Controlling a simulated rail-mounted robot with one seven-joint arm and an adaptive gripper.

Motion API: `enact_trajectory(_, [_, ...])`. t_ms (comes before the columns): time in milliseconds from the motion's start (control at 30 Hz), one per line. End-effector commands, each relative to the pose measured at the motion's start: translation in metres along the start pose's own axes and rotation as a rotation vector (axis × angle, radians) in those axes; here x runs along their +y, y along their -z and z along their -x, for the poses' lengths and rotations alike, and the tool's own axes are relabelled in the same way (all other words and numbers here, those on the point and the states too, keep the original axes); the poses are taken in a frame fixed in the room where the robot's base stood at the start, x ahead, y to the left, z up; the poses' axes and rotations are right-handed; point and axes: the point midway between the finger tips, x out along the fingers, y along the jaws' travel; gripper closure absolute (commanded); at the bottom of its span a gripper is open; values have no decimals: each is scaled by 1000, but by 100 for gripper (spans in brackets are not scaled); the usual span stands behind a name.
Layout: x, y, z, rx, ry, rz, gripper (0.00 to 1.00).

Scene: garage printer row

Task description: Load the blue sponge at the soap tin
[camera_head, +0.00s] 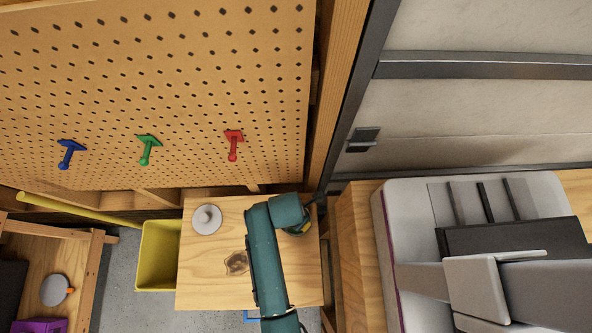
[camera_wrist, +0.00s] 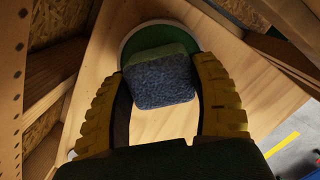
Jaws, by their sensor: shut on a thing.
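The blue sponge (camera_wrist: 162,82) is a blue-grey, rough block with a green layer on its far side. It sits between the two yellow fingertips of my gripper (camera_wrist: 159,72), which is shut on it. Just beyond the sponge in the wrist view is a round green dish with a pale rim (camera_wrist: 126,48), probably the soap tin, lying on the wooden top. The sponge overlaps the dish's near part in this view; I cannot tell whether they touch. In the head view my teal arm hides the sponge and most of the dish at the right side of the wooden top.
A pale round disc with a knob (camera_head: 207,220) lies on the left of the wooden tabletop (camera_head: 205,280). A yellow bin (camera_head: 158,255) stands left of it. A pegboard (camera_head: 150,90) with coloured hooks rises behind. A grey printer-like machine (camera_head: 405,230) is at the right.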

Motion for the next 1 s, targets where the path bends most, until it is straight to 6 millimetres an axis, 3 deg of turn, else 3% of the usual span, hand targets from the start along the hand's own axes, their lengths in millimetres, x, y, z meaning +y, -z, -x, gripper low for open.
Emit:
enact_trajectory(133, [-1,1,3,4,3,0,67])
enact_trajectory(1000, [0,-8,71,1,1,0,67])
